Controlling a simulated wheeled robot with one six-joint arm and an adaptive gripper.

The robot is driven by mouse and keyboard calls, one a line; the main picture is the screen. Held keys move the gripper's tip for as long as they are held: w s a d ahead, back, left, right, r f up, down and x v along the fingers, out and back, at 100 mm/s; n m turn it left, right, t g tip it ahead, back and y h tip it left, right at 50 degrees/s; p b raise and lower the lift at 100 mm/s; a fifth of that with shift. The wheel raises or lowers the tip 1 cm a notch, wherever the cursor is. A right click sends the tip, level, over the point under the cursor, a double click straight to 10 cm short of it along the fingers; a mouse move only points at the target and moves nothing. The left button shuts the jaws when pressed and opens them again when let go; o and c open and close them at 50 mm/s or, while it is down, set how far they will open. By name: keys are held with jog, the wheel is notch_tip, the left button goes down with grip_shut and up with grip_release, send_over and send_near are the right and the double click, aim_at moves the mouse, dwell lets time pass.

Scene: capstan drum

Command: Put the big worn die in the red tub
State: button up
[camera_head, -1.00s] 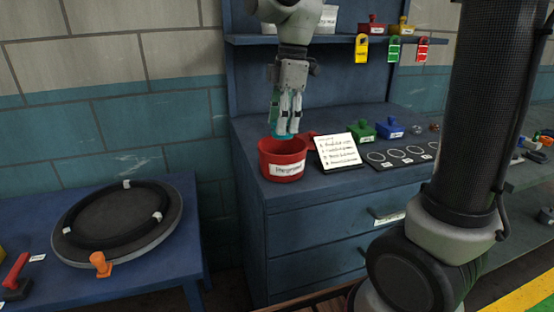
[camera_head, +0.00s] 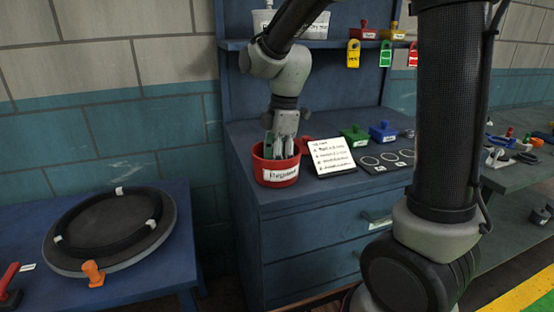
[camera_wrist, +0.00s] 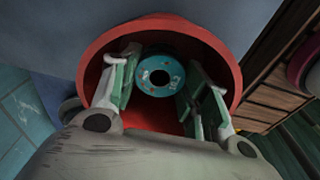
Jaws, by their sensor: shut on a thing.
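The red tub (camera_head: 262,171) stands on the blue bench top near its left end, with a white label on its front. It also shows in the wrist view (camera_wrist: 108,47). My gripper (camera_head: 279,154) points down, with its fingers inside the tub. The die is inside the tub's rim. The head view hides it behind the tub wall. I cannot tell whether it touches the tub's floor.
A white written card (camera_head: 331,156) stands close right of the tub. A green block (camera_head: 354,134), a blue block (camera_head: 383,132) and a board with ringed spots (camera_head: 385,160) lie farther right. A shelf (camera_head: 330,43) with hanging tags is above. A round turntable (camera_head: 70,262) is at left.

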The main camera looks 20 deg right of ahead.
jog(key=o, duration=1.2)
jog(key=shift+f, duration=0.1)
notch_tip(320, 180, up, 12)
jog(key=d, duration=0.1)
jog(key=s+d+f+m+t, duration=0.1)
jog(key=s+d+m, duration=0.3)
jog(key=s+m, duration=0.2)
jog(key=s+d+f+m+t+h, duration=0.1)
jog(key=s+d+m+t, duration=0.1)
jog(key=s+d+m, duration=0.3)
jog(key=s+d+f+m+t, duration=0.1)
jog(key=s+d+m, duration=0.3)
jog(key=s+m, duration=0.3)
jog(key=shift+s+d, duration=0.35)
jog(key=shift+s, duration=0.15)
